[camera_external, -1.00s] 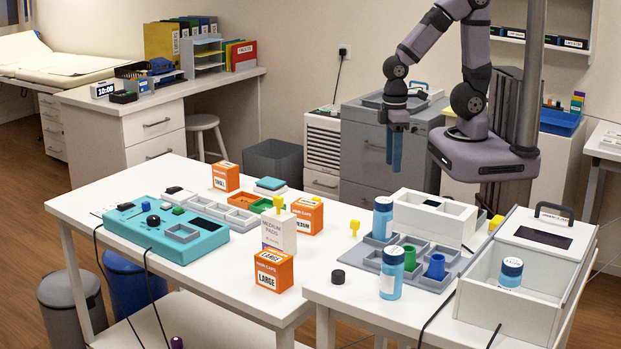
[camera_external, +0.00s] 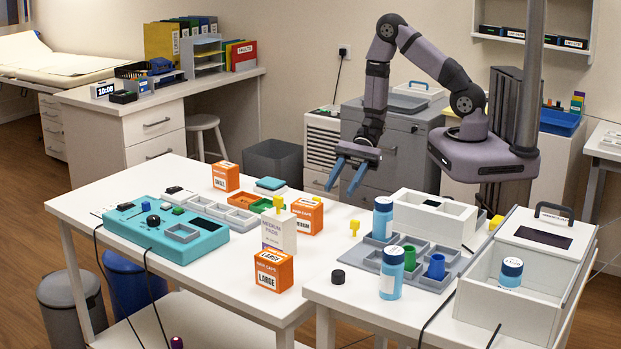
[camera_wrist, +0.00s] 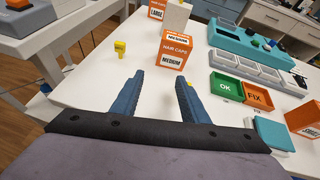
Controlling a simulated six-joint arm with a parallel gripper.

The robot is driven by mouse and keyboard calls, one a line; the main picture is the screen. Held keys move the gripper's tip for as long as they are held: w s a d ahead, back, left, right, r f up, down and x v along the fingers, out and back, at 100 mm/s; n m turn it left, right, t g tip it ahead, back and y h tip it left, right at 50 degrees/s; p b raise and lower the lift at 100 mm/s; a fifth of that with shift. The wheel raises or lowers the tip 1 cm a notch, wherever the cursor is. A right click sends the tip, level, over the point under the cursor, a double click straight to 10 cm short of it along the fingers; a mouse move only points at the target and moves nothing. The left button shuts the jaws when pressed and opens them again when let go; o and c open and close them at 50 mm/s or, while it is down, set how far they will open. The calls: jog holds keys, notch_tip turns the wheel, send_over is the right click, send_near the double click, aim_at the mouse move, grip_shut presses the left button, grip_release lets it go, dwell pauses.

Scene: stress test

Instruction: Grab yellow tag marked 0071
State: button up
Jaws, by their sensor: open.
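A small yellow tag (camera_external: 354,227) stands on the white table, right of the orange MEDIUM box. A yellow tag also shows in the wrist view (camera_wrist: 120,48), left of the orange box. Another yellow piece (camera_external: 278,203) shows just above the white pads box; I cannot tell if it is on or behind it. A yellow bit (camera_wrist: 190,84) peeks out by the right finger in the wrist view, mostly hidden. No tag's number is legible. My gripper (camera_external: 341,190) is open and empty, above and behind the table edge; its blue fingers (camera_wrist: 160,77) point toward the table.
The orange MEDIUM box (camera_wrist: 174,49) stands ahead of my fingers. The white pads box (camera_external: 279,232) and orange LARGE box (camera_external: 273,271) stand nearer the external camera. A grey tray (camera_external: 425,262) with bottles and cups lies right. The green OK tray (camera_wrist: 225,86) is beside my right finger.

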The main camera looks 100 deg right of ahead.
aim_at(319, 200)
jog(key=d+m, duration=0.1)
jog(key=w+d+f+m+t+h, duration=0.1)
jog(key=w+d+m+t, duration=0.1)
jog(key=d, duration=0.1)
jog(key=shift+w+f, duration=0.15)
jog(key=shift+f, duration=0.25)
jog(key=shift+p+x, duration=1.3)
jog(key=shift+x, duration=1.8)
jog(key=shift+w+a+f+h, duration=0.25)
jog(key=shift+w+a+h, duration=0.05)
jog(key=shift+w+a, duration=0.1)
jog(key=shift+d, duration=0.1)
jog(key=shift+c, duration=0.3)
grip_shut()
